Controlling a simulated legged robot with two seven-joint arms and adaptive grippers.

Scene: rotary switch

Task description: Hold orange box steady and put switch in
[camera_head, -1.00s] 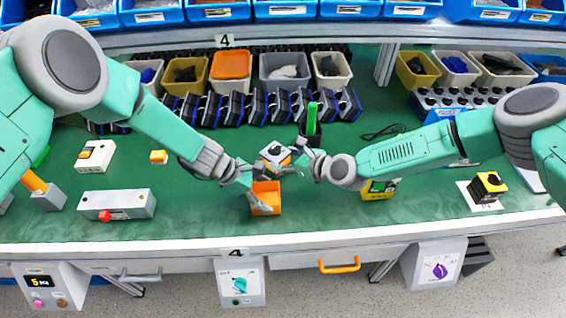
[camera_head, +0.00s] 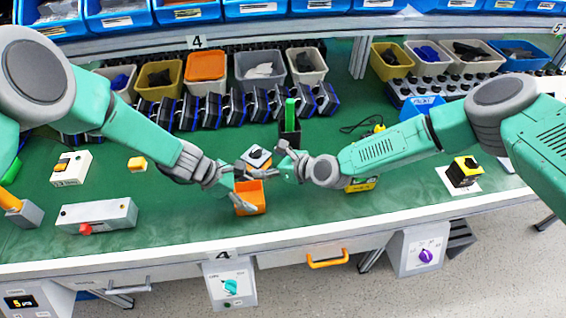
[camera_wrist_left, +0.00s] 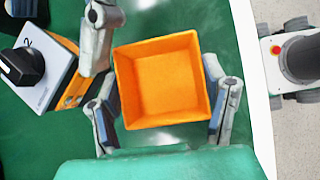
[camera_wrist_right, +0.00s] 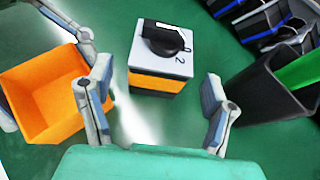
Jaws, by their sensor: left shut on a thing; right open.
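The orange box (camera_head: 249,200) is open-topped and empty on the green table. It also shows in the left wrist view (camera_wrist_left: 160,82) and at the left in the right wrist view (camera_wrist_right: 45,95). My left gripper (camera_wrist_left: 162,105) is shut on it, one finger against each side. The switch (camera_wrist_right: 160,52), a grey-topped block with a black knob and orange body, sits upright just behind the box; in the head view (camera_head: 257,158) it is partly hidden. My right gripper (camera_wrist_right: 150,92) is open and empty, its fingers apart on the near side of the switch.
A black holder with a green item (camera_head: 290,118) stands behind my right gripper. A row of black-and-blue parts (camera_head: 230,108) and small bins line the back. A grey box with a red button (camera_head: 97,216) is at left; a yellow-and-black switch (camera_head: 463,171) is at right.

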